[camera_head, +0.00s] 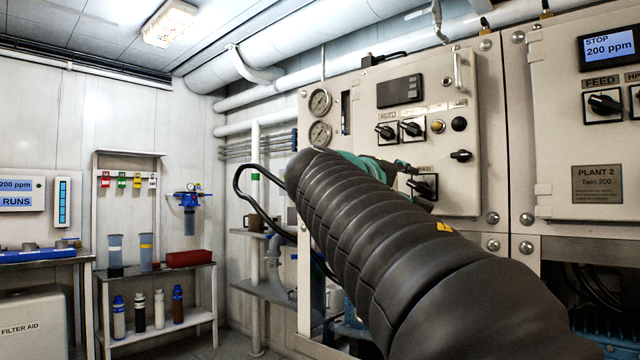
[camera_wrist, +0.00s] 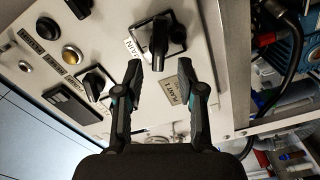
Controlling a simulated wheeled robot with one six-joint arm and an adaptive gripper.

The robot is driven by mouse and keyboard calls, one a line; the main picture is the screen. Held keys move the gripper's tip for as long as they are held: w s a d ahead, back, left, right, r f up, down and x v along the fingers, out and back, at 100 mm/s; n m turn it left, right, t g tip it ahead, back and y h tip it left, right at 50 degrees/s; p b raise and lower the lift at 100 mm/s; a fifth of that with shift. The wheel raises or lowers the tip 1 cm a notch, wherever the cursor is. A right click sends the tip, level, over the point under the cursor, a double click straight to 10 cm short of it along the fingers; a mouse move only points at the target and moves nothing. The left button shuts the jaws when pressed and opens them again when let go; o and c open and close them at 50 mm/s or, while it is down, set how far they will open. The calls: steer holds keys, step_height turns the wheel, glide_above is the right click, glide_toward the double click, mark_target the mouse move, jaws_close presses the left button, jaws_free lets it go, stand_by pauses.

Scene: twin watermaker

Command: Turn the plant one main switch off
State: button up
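The main switch is a black rotary knob on a square black-edged plate, low on the beige plant one panel (camera_head: 470,110). In the head view the switch (camera_head: 424,186) is partly hidden by my gripper (camera_head: 408,168). In the wrist view the main switch (camera_wrist: 160,40) lies just beyond my fingertips, with a white label reading MAIN beside it. My gripper (camera_wrist: 161,70) is open there, with one finger on each side of the knob's line. I see no clear contact with the knob. A name plate (camera_wrist: 181,92) shows partly behind the right finger.
Other knobs (camera_head: 412,129), lamps and a dark display (camera_head: 400,91) sit higher on the same panel. The plant two panel (camera_head: 560,130) at right has similar knobs and a display reading STOP. A mug (camera_head: 258,222) and shelves stand left of my arm.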

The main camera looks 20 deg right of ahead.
steer(key=v, duration=0.9)
steer(key=shift+s+a, duration=0.1)
